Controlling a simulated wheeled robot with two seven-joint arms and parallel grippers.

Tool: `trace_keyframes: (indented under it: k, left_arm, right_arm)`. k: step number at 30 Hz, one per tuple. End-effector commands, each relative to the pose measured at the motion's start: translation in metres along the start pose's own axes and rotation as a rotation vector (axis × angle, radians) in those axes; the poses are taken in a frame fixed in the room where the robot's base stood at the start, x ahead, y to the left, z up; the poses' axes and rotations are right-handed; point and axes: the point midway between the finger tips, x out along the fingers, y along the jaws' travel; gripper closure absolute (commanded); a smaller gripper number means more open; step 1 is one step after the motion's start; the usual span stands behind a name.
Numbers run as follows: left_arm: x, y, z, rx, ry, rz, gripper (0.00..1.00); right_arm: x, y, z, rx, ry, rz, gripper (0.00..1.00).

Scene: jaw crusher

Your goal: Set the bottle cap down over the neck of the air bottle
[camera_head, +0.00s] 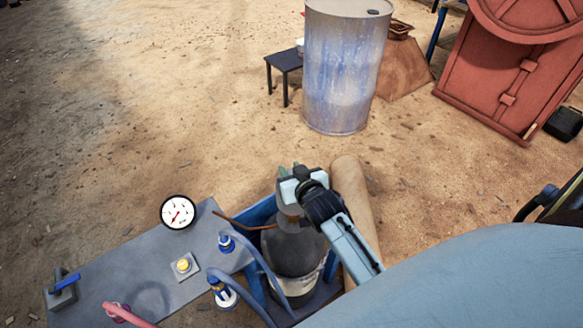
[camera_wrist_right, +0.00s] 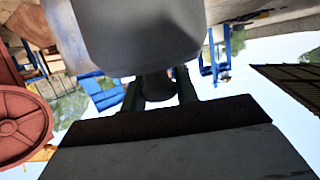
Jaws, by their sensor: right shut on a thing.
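The air bottle (camera_head: 294,252) is dark grey with a pale band low down, and stands upright in a blue frame beside the grey bench. My right gripper (camera_head: 290,172) is above the bottle's top, its arm coming in from the lower right. It is shut on the grey bottle cap (camera_head: 287,195), which hangs over the neck area. In the right wrist view the cap (camera_wrist_right: 130,38) is a large smooth grey shape at the top, partly covering the greenish fingers of the gripper (camera_wrist_right: 160,90). I cannot tell whether the cap touches the neck. My left gripper is out of view.
The grey bench (camera_head: 100,275) holds a round gauge (camera_head: 179,212), a yellow button (camera_head: 183,265) and blue valves with hoses close to the bottle. A tan roll-shaped object (camera_head: 352,195) lies right of the gripper. A drum (camera_head: 342,70) stands farther back on open dirt.

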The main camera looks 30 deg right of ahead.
Motion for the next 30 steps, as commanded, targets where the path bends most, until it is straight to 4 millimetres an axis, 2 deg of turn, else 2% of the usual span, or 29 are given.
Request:
trace_keyframes:
  k: [30]
  left_arm:
    - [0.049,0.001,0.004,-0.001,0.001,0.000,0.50]
  right_arm:
    - [0.025,0.000,0.067,0.001,0.003,0.000,1.00]
